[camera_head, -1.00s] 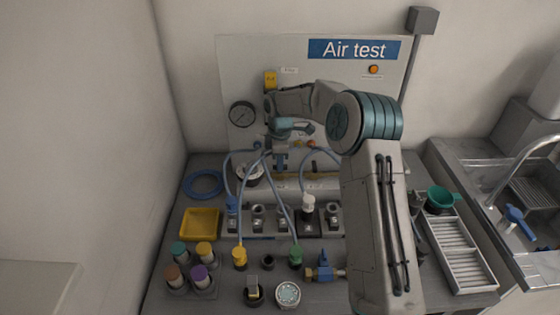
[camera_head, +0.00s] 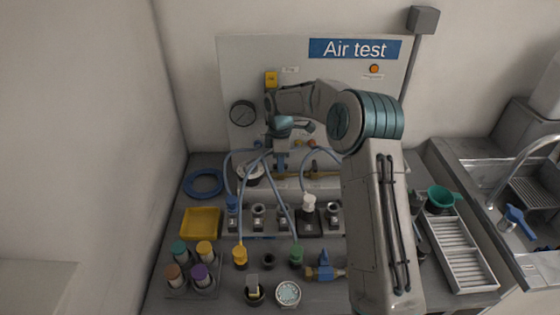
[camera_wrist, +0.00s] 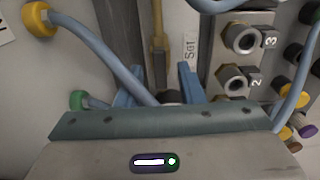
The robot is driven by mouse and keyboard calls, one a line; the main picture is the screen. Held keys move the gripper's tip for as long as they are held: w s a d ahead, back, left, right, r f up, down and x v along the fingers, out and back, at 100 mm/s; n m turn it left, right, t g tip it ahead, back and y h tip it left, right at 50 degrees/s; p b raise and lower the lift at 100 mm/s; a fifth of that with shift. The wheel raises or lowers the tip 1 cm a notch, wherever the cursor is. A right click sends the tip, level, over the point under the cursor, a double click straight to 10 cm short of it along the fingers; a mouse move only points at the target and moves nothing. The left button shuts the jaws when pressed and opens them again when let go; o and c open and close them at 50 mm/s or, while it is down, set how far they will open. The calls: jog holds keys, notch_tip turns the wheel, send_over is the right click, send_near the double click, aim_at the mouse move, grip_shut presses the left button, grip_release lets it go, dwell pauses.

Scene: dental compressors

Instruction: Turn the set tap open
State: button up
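The set tap shows in the wrist view as a long brass-yellow lever (camera_wrist: 158,42) beside a label (camera_wrist: 190,46) reading "Set". My gripper (camera_wrist: 157,88) has its two blue fingers apart, one on each side of the lever's line. The lever runs up the picture between them, and I cannot tell whether either finger touches it. In the head view my gripper (camera_head: 281,160) points down at the bench in front of the Air test panel (camera_head: 232,75). The tap's body is hidden there behind my gripper and wrist.
Blue hoses (camera_wrist: 95,48) run close to my gripper's left. Numbered sockets (camera_wrist: 241,40) lie on its right. A pressure gauge (camera_head: 243,114) is on the panel. A yellow tray (camera_head: 200,223), coloured fittings and a blue-handled valve (camera_head: 324,266) occupy the bench front.

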notch_tip(320, 180, up, 14)
jog(key=shift+f+b, duration=0.2)
jog(key=shift+b, duration=0.25)
jog(key=s+d+r+m+t, duration=0.1)
jog(key=s+d+r+m, duration=0.15)
jog(key=s, duration=0.35)
jog(key=s+d+r+m, duration=0.2)
jog(key=s+d+m, duration=0.1)
jog(key=s, duration=0.3)
jog(key=s+d+r+m+t, duration=0.1)
jog(key=s+d+r+m, duration=0.15)
jog(key=s, duration=0.35)
jog(key=s+d+f+m, duration=0.1)
jog(key=s+f+m, duration=0.1)
jog(key=s, duration=0.4)
jog(key=s+d+f+m, duration=0.2)
jog(key=s+f+m, duration=0.1)
jog(key=s, duration=0.4)
jog(key=s+d+f+m+t, duration=0.1)
jog(key=s+d+f+m, duration=0.1)
jog(key=s+m, duration=0.3)
jog(key=shift+s+d+f, duration=0.15)
jog(key=shift+s+f, duration=0.05)
jog(key=shift+s, duration=0.55)
